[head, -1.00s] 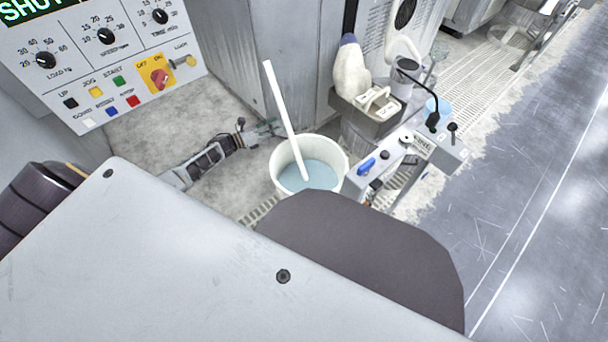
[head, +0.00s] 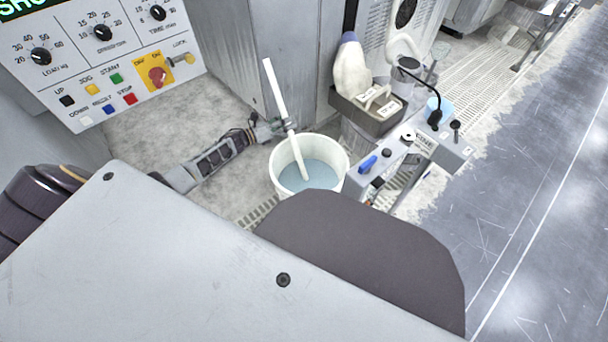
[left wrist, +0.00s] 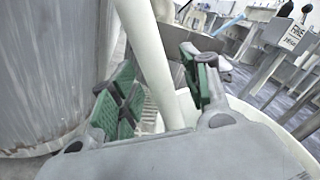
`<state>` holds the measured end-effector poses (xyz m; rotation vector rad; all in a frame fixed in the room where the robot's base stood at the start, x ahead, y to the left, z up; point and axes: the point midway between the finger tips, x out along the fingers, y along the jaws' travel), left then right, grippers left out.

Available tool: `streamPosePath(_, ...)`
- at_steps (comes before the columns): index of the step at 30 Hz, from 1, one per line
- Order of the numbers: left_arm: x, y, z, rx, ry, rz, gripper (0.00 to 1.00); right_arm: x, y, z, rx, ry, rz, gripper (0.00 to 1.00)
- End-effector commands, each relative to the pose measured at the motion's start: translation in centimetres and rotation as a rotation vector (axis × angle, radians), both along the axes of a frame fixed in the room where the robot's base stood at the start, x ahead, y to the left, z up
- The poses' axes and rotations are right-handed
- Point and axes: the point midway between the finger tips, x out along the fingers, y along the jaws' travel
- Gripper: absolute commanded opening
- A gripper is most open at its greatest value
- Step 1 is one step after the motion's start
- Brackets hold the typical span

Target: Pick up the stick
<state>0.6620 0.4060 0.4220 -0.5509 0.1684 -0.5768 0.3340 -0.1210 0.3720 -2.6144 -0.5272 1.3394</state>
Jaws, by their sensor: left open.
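A long white stick (head: 275,93) leans in a white bucket (head: 338,183) with bluish liquid. Its lower end is in the liquid and its upper end rises well above the rim, tilted to the left. My left gripper (head: 287,127) is at the stick, above the bucket's left rim. In the left wrist view the stick (left wrist: 148,55) passes between the two green-padded fingers of the left gripper (left wrist: 162,95). The fingers stand open, with a gap beside the stick. The bucket's rim (left wrist: 275,130) shows at the right there. My right gripper is not in view.
A control panel (head: 75,75) with knobs and buttons is at the upper left. A grey cabinet (head: 275,45) stands behind the stick. A small console (head: 360,182) with a blue handle is close right of the bucket. Open floor (head: 530,200) lies at the far right.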

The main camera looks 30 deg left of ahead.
Motion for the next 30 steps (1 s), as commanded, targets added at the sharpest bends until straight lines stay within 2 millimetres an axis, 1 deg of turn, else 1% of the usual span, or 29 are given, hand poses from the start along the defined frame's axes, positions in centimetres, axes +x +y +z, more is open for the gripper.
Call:
streamPosePath(4, 0.32, -0.20, 0.00, 0.000, 0.000, 0.000, 0.47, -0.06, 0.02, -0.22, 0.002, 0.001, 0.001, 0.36)
streamPosePath(16, 0.30, -0.20, 0.01, 0.000, 0.000, 0.000, 0.47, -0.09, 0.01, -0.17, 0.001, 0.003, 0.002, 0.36)
streamPosePath(17, 0.30, -0.20, 0.01, 0.000, 0.000, 0.000, 0.44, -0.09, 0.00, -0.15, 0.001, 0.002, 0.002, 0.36)
streamPosePath(27, 0.29, -0.21, 0.01, 0.000, 0.000, 0.000, 0.01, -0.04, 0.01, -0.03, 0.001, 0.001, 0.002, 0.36)
streamPosePath(30, 0.32, -0.20, 0.08, -0.001, -0.001, 0.000, 0.00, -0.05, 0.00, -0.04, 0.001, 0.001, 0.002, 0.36)
